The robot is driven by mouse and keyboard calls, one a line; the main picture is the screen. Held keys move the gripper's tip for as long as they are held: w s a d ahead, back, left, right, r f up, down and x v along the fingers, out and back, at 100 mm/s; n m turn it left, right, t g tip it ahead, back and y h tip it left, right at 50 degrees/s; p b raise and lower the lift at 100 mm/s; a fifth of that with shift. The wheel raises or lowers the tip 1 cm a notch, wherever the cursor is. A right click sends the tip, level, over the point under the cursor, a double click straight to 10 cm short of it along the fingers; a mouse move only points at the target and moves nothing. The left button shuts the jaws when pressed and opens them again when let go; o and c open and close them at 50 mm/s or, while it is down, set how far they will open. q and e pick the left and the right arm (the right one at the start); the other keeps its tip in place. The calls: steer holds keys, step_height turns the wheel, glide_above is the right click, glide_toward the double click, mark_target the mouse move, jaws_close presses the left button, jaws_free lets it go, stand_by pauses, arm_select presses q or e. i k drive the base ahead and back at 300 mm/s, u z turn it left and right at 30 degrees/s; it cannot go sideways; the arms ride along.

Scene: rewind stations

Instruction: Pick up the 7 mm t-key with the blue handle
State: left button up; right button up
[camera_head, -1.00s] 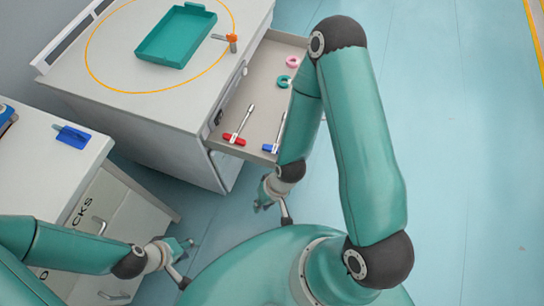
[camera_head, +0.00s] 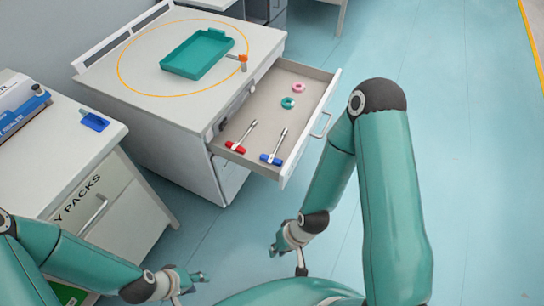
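The t-key with the blue handle (camera_head: 272,159) lies in the open drawer (camera_head: 262,108), near its front left corner, with its metal shaft pointing to the back. A t-key with a red handle (camera_head: 236,147) lies to its left in the same drawer. My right gripper (camera_head: 275,247) is outside the drawer, below it in the picture, apart from both keys. It looks empty, with its fingers too small to judge. My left gripper (camera_head: 200,277) is low at the bottom of the picture, far from the drawer, and its fingers look spread and empty.
A pink ring (camera_head: 298,86) and a green ring (camera_head: 288,102) lie deeper in the drawer. On the cabinet top are a teal tray (camera_head: 165,66) and an orange-handled tool (camera_head: 243,59). A second cabinet at left carries a blue item (camera_head: 94,121). The floor at right is clear.

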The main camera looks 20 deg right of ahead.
mark_target(271, 159)
steer(key=z, duration=0.05)
steer(key=i, duration=0.9)
steer(key=u, duration=0.05)
